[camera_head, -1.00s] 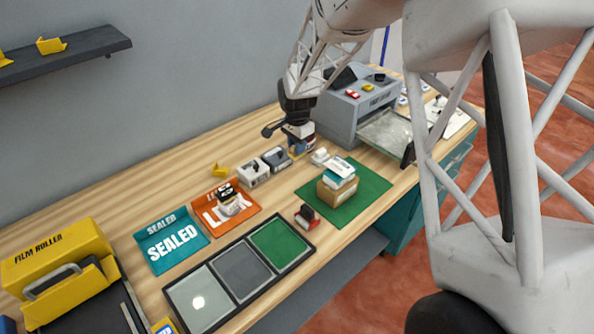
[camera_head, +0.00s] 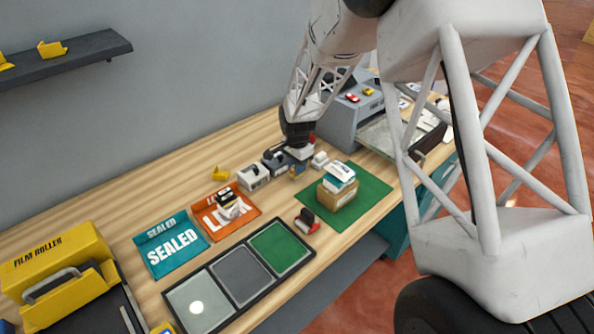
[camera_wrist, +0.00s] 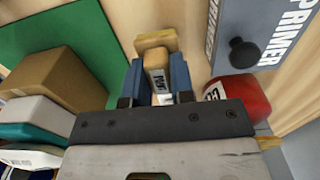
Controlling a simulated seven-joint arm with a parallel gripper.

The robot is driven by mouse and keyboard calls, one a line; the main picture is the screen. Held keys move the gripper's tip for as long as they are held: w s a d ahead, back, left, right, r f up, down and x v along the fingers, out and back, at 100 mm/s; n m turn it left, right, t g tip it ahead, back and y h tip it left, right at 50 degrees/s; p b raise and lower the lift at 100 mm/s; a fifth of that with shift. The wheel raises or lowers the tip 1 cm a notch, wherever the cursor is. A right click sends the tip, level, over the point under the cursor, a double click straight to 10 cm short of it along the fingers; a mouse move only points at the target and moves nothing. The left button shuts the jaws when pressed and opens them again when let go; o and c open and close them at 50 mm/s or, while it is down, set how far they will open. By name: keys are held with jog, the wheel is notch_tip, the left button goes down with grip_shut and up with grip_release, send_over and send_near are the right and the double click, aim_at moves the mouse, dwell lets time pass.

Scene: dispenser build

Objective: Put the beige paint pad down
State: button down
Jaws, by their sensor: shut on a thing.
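The beige paint pad (camera_wrist: 155,40) shows in the wrist view as a flat tan head with a narrower labelled handle. My gripper (camera_wrist: 157,75) has its two blue fingers closed on either side of the handle. The pad's head sticks out beyond the fingertips. In the head view my gripper (camera_head: 298,168) is low over the back of the bench, right of the grey boxes. The pad is too small and covered there to make out clearly. I cannot tell whether it touches the bench.
A red can (camera_wrist: 238,92) stands close beside the right finger in the wrist view. The grey primer dispenser (camera_head: 342,122) is behind and right. A cardboard box (camera_head: 338,196) with packs on top sits on a green mat (camera_head: 372,187). A white block (camera_head: 320,160) is nearby.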

jog(key=shift+f, duration=1.15)
jog(key=shift+f, duration=0.1)
jog(key=c, duration=1)
grip_release()
notch_tip(320, 180, up, 12)
jog(key=shift+r, duration=0.1)
jog(key=shift+r, duration=0.1)
